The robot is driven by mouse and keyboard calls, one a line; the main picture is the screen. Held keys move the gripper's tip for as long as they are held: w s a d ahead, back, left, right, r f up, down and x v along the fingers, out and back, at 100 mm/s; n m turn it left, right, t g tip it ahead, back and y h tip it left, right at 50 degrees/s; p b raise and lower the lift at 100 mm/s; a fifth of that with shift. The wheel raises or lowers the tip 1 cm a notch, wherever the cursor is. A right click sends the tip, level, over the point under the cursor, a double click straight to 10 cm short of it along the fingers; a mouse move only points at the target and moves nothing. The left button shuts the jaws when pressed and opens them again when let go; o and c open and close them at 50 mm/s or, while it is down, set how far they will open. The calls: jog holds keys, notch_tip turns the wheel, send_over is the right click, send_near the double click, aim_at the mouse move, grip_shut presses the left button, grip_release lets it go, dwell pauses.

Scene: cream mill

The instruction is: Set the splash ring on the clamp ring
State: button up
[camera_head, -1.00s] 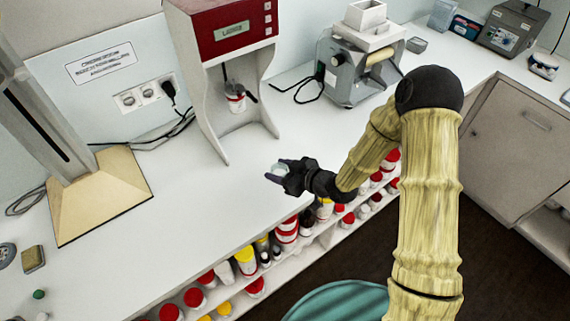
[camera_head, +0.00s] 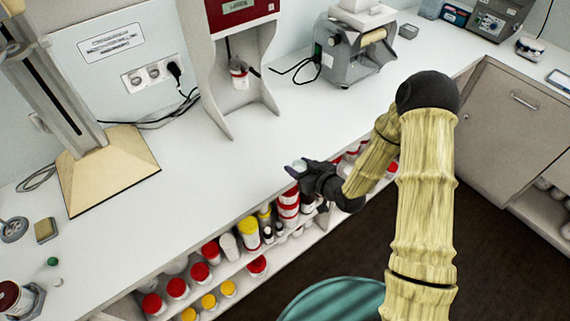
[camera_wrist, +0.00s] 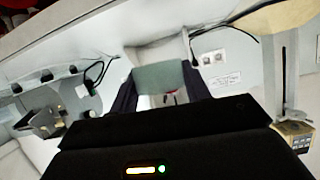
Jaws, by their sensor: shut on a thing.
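My gripper (camera_head: 301,168) is near the counter's front edge, above the shelf of jars. It is shut on a small pale green-white piece, which I take to be the splash ring (camera_head: 298,165). In the wrist view this piece (camera_wrist: 160,77) shows as a grey-green block shape between the two dark fingers. I cannot make out a clamp ring for certain. A red-topped machine (camera_head: 240,12) stands at the back of the counter with a white and red jar (camera_head: 239,74) hanging in it.
A grey roller mill (camera_head: 350,50) stands right of the red machine. A stand with a cream base (camera_head: 105,172) is on the left. A red-lidded jar (camera_head: 12,297) sits in a grey holder at lower left. The counter's middle is clear. A teal stool (camera_head: 335,302) is below.

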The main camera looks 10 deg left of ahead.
jog(key=d+f+m+t+h+b, duration=0.2)
jog(key=d+f+m+h+b, duration=0.1)
jog(key=d, duration=0.8)
jog(key=w+d+f+m+t+h+b, duration=0.1)
jog(key=d+f+m+h, duration=0.4)
jog(key=d, duration=0.7)
notch_tip(320, 180, down, 4)
jog(key=shift+f+m+t+h+b, duration=0.15)
jog(key=shift+m+t+h+b, duration=0.25)
jog(key=shift+t+h+b, duration=0.65)
jog(key=shift+g, duration=0.35)
